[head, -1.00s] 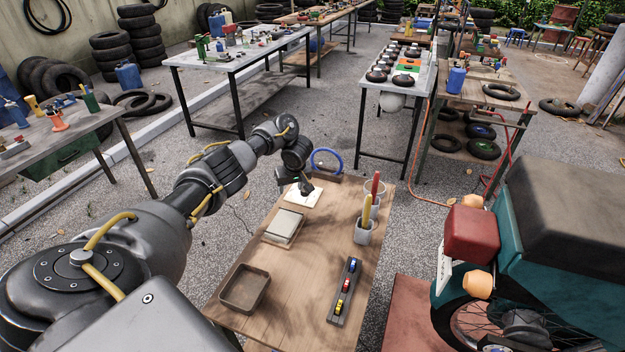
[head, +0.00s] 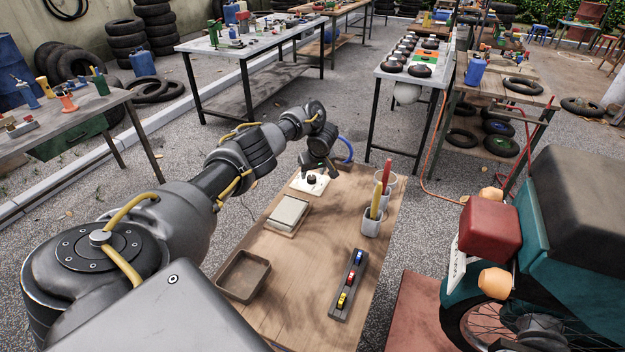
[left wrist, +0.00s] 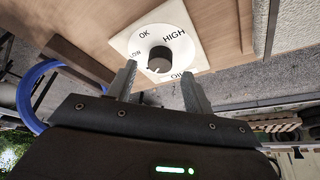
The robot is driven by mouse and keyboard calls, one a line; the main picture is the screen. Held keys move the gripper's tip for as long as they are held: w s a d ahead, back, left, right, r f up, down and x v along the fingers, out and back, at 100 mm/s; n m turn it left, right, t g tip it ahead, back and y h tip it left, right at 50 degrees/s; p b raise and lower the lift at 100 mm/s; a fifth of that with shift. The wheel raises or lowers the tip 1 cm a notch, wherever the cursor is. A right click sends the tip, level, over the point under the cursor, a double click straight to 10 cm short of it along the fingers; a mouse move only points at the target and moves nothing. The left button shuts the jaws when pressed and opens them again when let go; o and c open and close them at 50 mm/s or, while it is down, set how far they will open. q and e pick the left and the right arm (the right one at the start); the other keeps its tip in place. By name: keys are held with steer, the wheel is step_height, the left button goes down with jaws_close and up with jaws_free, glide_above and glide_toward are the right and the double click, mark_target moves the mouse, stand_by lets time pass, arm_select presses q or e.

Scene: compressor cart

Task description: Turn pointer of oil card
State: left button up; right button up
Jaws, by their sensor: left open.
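The oil card (head: 300,187) is a white square on the far end of the wooden table, with a dark round knob (head: 311,179) on it. In the left wrist view the card (left wrist: 196,48) reads LOW, OK, HIGH and OIL around the black knob (left wrist: 159,59). A pale mark shows on the knob's lower edge, toward OIL; its exact direction is hard to tell. My left gripper (left wrist: 158,78) is open and empty, its two fingers apart on either side below the knob in that view. In the head view the gripper (head: 324,172) hangs just right of the knob. My right gripper is not in view.
On the table (head: 300,262) are a pale square block (head: 289,212), a brown tray (head: 243,276), a dark strip with coloured pieces (head: 348,285) and cups (head: 371,225) holding red and yellow sticks. A blue ring (head: 348,150) stands behind the gripper. The table's middle is clear.

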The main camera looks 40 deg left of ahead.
mark_target(312, 179)
arm_select(q)
steer(key=shift+x, duration=1.05)
steer(key=shift+a+f+b, duration=0.1)
steer(key=shift+f+b, duration=0.2)
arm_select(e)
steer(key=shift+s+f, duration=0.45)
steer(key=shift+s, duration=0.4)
arm_select(q)
steer(key=shift+c, duration=0.3)
